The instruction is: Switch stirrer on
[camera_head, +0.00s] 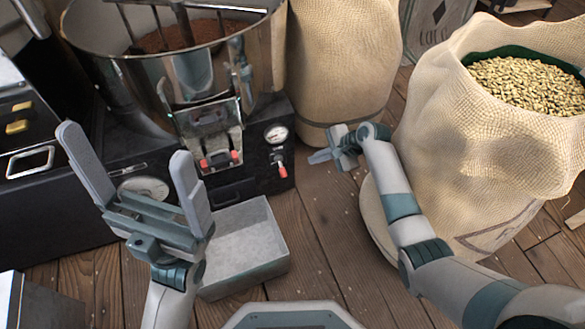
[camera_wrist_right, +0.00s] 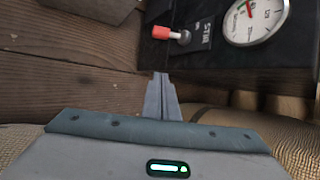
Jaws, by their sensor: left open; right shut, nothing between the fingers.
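The stirrer switch (camera_head: 282,168) is a small metal lever with a red tip on the front of the black roaster base, below a round gauge. Its tip points down. In the right wrist view the lever (camera_wrist_right: 168,33) sits beside a plate marked "STIR", its red tip pointing away from the gauge. My right gripper (camera_head: 316,157) is shut and empty, just right of the lever with a gap between them. Its closed fingertips (camera_wrist_right: 160,77) point toward the panel. My left gripper (camera_head: 127,147) is open and empty, held in front of the roaster's left part.
The steel drum (camera_head: 100,75) holds brown grounds or beans. A latch with two red tips (camera_head: 219,160) is left of the switch. A grey tray (camera_head: 247,269) lies below.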

